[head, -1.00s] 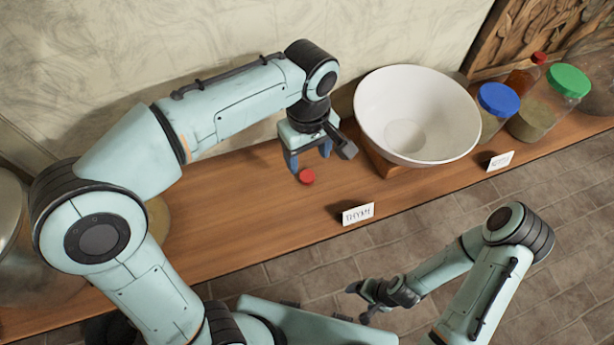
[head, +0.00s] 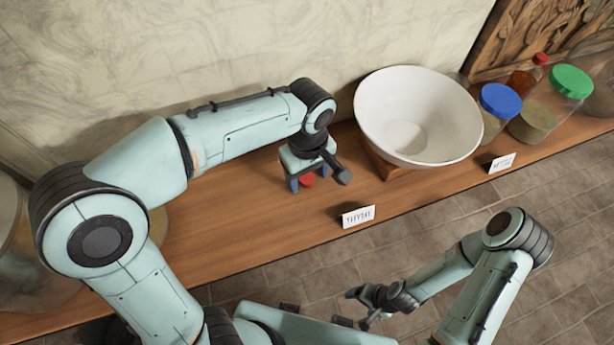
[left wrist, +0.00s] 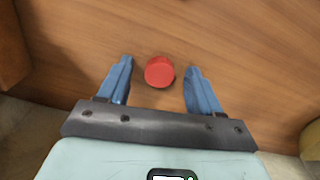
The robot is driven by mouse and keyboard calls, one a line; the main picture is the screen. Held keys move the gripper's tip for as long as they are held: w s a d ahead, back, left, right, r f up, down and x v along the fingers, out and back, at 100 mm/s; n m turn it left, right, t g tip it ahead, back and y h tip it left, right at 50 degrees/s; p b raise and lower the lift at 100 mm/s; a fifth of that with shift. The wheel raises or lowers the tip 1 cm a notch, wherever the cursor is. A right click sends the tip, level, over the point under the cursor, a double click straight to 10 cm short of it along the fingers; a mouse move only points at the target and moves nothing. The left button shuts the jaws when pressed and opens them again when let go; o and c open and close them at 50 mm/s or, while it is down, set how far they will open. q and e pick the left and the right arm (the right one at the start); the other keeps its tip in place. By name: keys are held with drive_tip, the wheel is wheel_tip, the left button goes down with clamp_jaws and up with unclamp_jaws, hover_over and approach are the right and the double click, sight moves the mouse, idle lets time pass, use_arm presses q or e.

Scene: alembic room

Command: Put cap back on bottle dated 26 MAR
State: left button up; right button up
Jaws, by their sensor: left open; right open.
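A small round red cap (head: 307,180) lies on the wooden shelf; it also shows in the left wrist view (left wrist: 159,72). My left gripper (head: 307,176) is open just above the shelf. In the left wrist view its two blue fingers (left wrist: 159,68) stand on either side of the cap, with a gap on each side. My right gripper (head: 359,308) is open and empty, out over the floor in front of the shelf. I cannot make out a bottle dated 26 MAR; the writing on the cards is too small to read.
A large white bowl (head: 420,115) stands right of my left gripper. Blue-lidded (head: 498,100) and green-lidded (head: 570,82) jars and a red-topped bottle (head: 524,80) stand further right. White cards (head: 358,216) (head: 502,163) sit at the shelf's front edge. Shelf between cap and left card is clear.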

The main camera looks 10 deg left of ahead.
sight(308, 177)
use_arm(q)
drive_tip(key=c, duration=1.1)
wheel_tip(308, 177, up, 20)
drive_tip(key=p, duration=0.3)
use_arm(e)
drive_tip(key=shift+t, duration=0.3)
drive_tip(key=w+r, duration=0.4)
drive_tip(key=shift+w, duration=0.15)
